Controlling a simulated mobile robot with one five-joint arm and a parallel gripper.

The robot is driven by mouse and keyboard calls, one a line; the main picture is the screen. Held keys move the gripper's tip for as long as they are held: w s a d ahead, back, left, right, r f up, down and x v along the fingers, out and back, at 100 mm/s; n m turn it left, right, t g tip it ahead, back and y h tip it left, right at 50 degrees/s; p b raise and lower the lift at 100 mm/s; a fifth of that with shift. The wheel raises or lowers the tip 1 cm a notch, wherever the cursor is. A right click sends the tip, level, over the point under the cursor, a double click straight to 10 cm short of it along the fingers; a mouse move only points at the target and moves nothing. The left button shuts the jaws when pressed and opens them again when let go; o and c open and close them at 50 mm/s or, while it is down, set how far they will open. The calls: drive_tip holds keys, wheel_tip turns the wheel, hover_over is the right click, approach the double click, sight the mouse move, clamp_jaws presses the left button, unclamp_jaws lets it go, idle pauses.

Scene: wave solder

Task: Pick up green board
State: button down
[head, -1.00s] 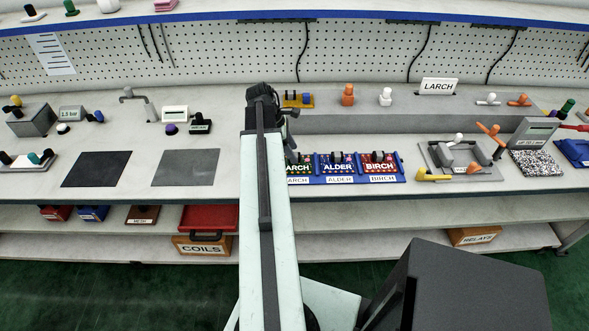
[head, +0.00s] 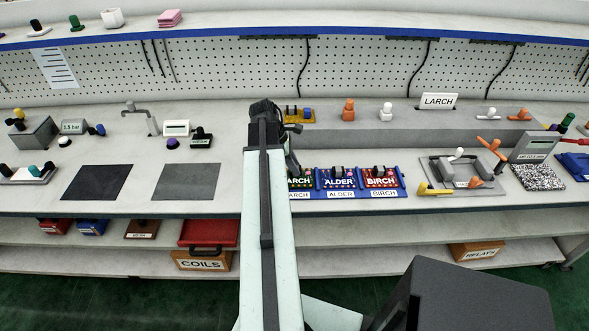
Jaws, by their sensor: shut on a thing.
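The green board (head: 300,182), marked LARCH, sits in the left slot of a blue rack, its left part hidden behind my arm. The blue ALDER board (head: 340,182) and red BIRCH board (head: 382,178) stand beside it to the right. My gripper (head: 293,166) is a dark shape at the right edge of my arm, pointing down at the green board. It is shut on the green board; the fingertips are mostly hidden by my arm. The board still looks level with its neighbours. A LARCH sign (head: 438,101) stands on the raised ledge behind.
A grey fixture (head: 462,171) with orange and yellow handles stands right of the rack. Two dark mats (head: 187,182) lie left of my arm. A yellow-based part (head: 298,115) stands behind the rack. Bins and a red tray (head: 208,233) are on the lower shelf.

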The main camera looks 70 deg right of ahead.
wheel_tip(320, 180, up, 9)
drive_tip(key=p, duration=0.8)
